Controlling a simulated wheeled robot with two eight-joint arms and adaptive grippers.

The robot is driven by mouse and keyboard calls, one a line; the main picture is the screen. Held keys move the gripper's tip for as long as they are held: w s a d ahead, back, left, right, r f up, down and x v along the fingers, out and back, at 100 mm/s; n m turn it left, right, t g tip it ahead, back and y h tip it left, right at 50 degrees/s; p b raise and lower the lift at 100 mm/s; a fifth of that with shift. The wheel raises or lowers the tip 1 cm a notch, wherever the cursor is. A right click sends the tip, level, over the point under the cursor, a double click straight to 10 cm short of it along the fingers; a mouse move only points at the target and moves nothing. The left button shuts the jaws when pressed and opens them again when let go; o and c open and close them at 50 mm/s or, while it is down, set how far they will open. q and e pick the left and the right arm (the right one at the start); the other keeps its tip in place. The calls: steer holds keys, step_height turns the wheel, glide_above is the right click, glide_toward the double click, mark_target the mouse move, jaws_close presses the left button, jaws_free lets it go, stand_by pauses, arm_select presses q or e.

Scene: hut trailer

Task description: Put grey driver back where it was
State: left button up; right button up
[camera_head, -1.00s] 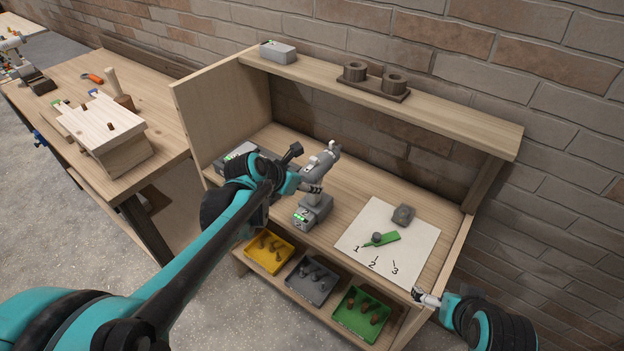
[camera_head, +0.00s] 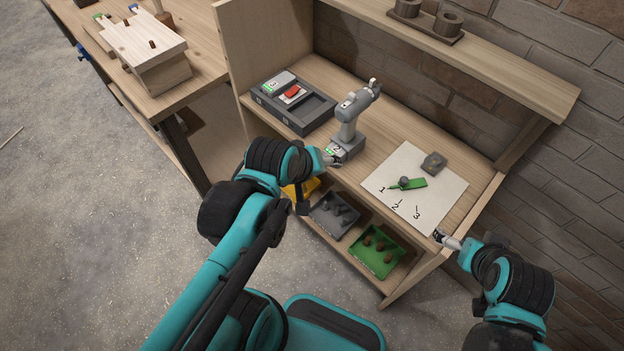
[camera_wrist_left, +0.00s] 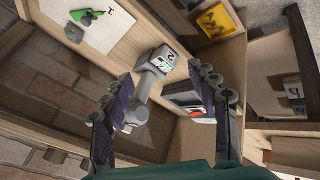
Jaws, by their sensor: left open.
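The grey driver (camera_head: 347,115) stands upright on the bench top, on its battery base (camera_head: 346,150) marked 2 with a green light. My left gripper (camera_head: 331,159) is open, at the bench's front edge close to the left of the base. In the left wrist view the driver (camera_wrist_left: 148,88) shows between and beyond the open fingers (camera_wrist_left: 160,73). I cannot tell whether a finger touches it. My right gripper (camera_head: 441,238) is by the bench's right front corner, too small to tell open from shut.
A dark tray (camera_head: 313,122) holds a battery marked 3 and a red item, with an empty compartment. A white sheet (camera_head: 440,190) numbered 1 to 3 carries a green piece and grey block. Yellow, grey and green bins (camera_head: 396,263) sit below. An upper shelf (camera_head: 510,68) overhangs.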

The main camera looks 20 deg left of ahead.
arm_select(q)
steer(key=shift+s+a+f+m+y, duration=0.2)
steer(key=shift+s+m, duration=0.4)
steer(key=shift+m, duration=0.65)
steer(key=shift+s+d+f+m+y, duration=0.15)
steer(key=shift+s+f+m, duration=0.3)
steer(key=shift+m, duration=0.85)
steer(key=shift+s+a+f+m+y, duration=0.1)
steer(key=shift+s+m, duration=0.6)
steer(key=shift+m, duration=0.55)
